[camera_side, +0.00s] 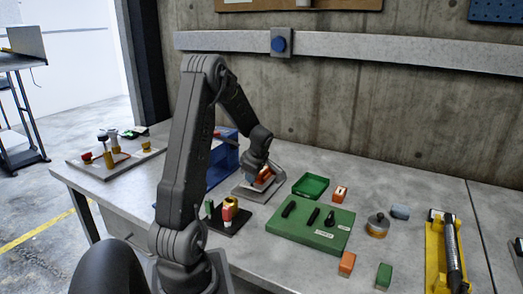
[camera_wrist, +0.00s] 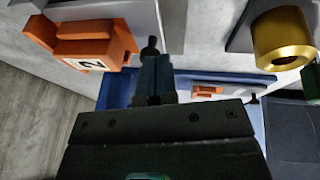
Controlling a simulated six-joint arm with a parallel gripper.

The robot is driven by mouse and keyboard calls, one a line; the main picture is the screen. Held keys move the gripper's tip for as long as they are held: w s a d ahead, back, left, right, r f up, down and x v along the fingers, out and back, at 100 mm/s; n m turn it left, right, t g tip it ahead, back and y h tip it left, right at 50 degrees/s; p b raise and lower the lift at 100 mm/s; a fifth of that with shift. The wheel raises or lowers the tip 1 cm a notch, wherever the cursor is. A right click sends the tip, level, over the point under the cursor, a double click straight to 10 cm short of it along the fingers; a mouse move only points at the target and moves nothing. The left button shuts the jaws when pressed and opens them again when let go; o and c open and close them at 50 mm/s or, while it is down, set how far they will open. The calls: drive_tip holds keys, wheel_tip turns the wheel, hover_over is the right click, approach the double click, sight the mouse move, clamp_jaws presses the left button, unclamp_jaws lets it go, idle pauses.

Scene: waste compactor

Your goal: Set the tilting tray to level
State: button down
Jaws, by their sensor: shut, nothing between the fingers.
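My gripper (camera_side: 252,173) is low over a grey plate-like tray (camera_side: 245,190), near the middle of the bench in the side view. I take this for the tilting tray, but its tilt cannot be read clearly. An orange block (camera_side: 265,175) shows beside my gripper. In the wrist view my fingers (camera_wrist: 153,72) are together and empty. A dark knob on a stem (camera_wrist: 150,47) shows just beyond their tips; contact cannot be told. An orange block marked 2 (camera_wrist: 88,45) is to their left. The tray's far part is hidden by my wrist.
A blue open box (camera_side: 222,158) stands behind my arm. A gold cylinder (camera_wrist: 283,38) is at upper right in the wrist view. A green board (camera_side: 310,226) with black parts, loose blocks and a yellow fixture (camera_side: 440,255) occupy the right of the bench.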

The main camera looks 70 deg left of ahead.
drive_tip(key=shift+r, duration=0.3)
drive_tip(key=s+d+r, duration=0.1)
drive_tip(key=d+r, duration=0.5)
drive_tip(key=r, duration=0.6)
drive_tip(key=w+d+r+m+t, duration=0.2)
drive_tip(key=d+m, duration=0.5)
drive_tip(key=d, duration=0.2)
drive_tip(key=w+d+r+m+t, duration=0.2)
drive_tip(key=d+m, duration=0.4)
drive_tip(key=d, duration=0.3)
drive_tip(key=s+d+m+t+h, duration=0.1)
drive_tip(key=s+d+m+h, duration=0.1)
drive_tip(key=d+m, duration=0.5)
drive_tip(key=s+d+m+t+h, duration=0.1)
drive_tip(key=s+d+m, duration=0.3)
drive_tip(key=d+m, duration=0.4)
drive_tip(key=shift+d+r+t+h, duration=0.3)
drive_tip(key=shift+d+t+h, duration=0.1)
drive_tip(key=shift+t, duration=0.1)
